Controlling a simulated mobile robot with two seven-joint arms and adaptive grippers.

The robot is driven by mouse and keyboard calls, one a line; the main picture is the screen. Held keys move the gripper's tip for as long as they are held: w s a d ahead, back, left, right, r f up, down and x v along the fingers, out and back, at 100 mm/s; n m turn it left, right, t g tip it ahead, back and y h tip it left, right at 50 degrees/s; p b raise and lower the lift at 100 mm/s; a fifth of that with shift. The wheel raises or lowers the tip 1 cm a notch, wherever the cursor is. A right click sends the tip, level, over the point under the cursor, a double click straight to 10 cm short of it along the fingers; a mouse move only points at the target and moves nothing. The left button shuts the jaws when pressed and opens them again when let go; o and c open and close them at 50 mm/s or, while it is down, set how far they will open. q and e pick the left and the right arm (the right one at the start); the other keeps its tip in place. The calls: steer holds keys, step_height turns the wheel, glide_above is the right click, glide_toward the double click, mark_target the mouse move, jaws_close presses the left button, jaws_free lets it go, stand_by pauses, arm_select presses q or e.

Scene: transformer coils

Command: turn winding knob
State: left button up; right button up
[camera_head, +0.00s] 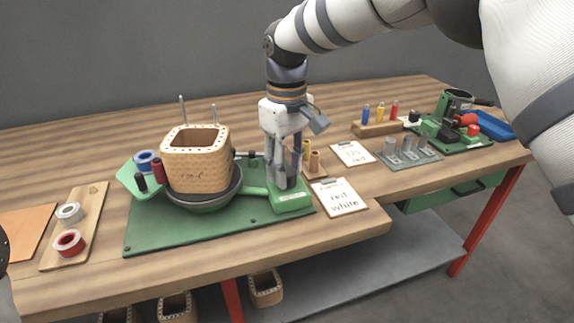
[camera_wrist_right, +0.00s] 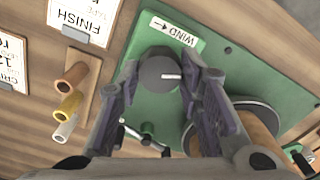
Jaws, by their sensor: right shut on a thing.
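The winding knob (camera_wrist_right: 160,70) is a dark round knob with a white mark on its top. It sits on a green block beside a white "WIND" label with an arrow. My right gripper (camera_wrist_right: 158,74) points down over it, one finger on each side, shut on the knob. In the head view my right gripper (camera_head: 287,185) stands upright over the green block at the right end of the winder base (camera_head: 150,240), and its fingers hide the knob. A tan woven coil former (camera_head: 197,165) sits in the dark round holder left of it. My left gripper is not in view.
Further right are a metal weight tray (camera_head: 410,155) and a green machine (camera_head: 455,125).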

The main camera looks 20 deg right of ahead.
steer(key=shift+n, duration=0.5)
steer(key=o, duration=1.2)
steer(key=shift+c, duration=0.2)
step_height(320, 180, up, 12)
